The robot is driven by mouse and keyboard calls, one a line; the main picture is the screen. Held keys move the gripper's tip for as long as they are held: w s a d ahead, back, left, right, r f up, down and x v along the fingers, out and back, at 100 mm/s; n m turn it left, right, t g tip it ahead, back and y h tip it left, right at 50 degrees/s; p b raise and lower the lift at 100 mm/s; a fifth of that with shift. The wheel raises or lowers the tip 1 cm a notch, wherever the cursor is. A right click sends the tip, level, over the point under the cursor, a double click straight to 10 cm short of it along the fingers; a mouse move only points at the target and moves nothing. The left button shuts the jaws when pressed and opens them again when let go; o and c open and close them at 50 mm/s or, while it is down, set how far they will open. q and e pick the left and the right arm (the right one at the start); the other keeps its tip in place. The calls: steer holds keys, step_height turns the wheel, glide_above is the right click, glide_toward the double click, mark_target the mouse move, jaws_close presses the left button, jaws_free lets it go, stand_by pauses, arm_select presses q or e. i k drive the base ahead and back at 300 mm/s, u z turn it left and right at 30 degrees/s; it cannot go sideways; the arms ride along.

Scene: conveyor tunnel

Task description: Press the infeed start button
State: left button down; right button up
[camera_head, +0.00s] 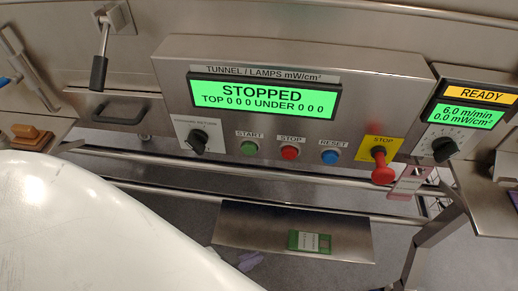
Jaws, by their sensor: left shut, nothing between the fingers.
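A green button (249,149) under a START label sits on the steel control panel (385,85) headed TUNNEL / LAMPS. No infeed label is readable on it. The panel's green screen (263,97) reads STOPPED, TOP 0 0 0 UNDER 0 0 0. A large white part of my left arm (90,225) fills the lower left, below and left of the button and apart from it in the picture. Its fingertips cannot be made out. The green button is unobstructed. My right gripper is not in view.
Right of START are a red STOP button (290,153), a blue RESET button (330,157) and a red mushroom stop (382,168). A black knob (198,140) is left. A second panel (477,95) reads READY. A steel shelf (240,235) holds a green-edged item (310,242).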

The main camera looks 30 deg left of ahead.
mark_target(249, 148)
steer(key=k, duration=0.4)
steer(key=u, duration=0.85)
